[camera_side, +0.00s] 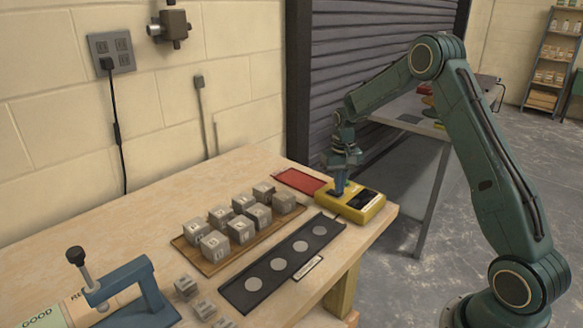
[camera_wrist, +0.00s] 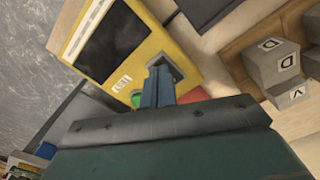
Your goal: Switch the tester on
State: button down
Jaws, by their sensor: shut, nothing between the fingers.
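The yellow tester (camera_side: 362,208) sits at the right end of the wooden table. In the wrist view the tester (camera_wrist: 140,45) shows its dark screen, a small white label and a green button partly covered by my fingers. My gripper (camera_side: 339,190) is shut and points down at the top of the tester. In the wrist view my gripper (camera_wrist: 158,72) has its fingertips over the tester's face, close to a grey recessed part beside the green button. I cannot tell whether the tips touch it. No lit display shows on the screen.
A wooden board (camera_side: 188,257) with several grey lettered cubes stands left of the tester. A black strip with pale discs (camera_side: 254,284) lies in front of it. A red tray (camera_side: 300,181) lies behind the tester. A blue clamp (camera_side: 125,290) stands at the near left. The table's right edge is close.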

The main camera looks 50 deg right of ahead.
jog(key=shift+f, duration=0.35)
dwell(0.3)
jog(key=shift+r, duration=3.55)
jog(key=s+a+r+n+t, duration=0.3)
jog(key=s+a+r, duration=0.8)
jog(key=a+r, duration=0.25)
jog(key=s+a+n+t, duration=0.1)
jog(key=s+a, duration=0.2)
jog(key=s, duration=0.5)
jog(key=s+a+r+n+t, duration=0.1)
jog(key=s+a, duration=0.3)
jog(key=s, duration=0.5)
jog(key=shift+s+a+n+t, duration=0.15)
jog(key=shift+s+n+t, duration=0.15)
jog(key=shift+n, duration=0.2)
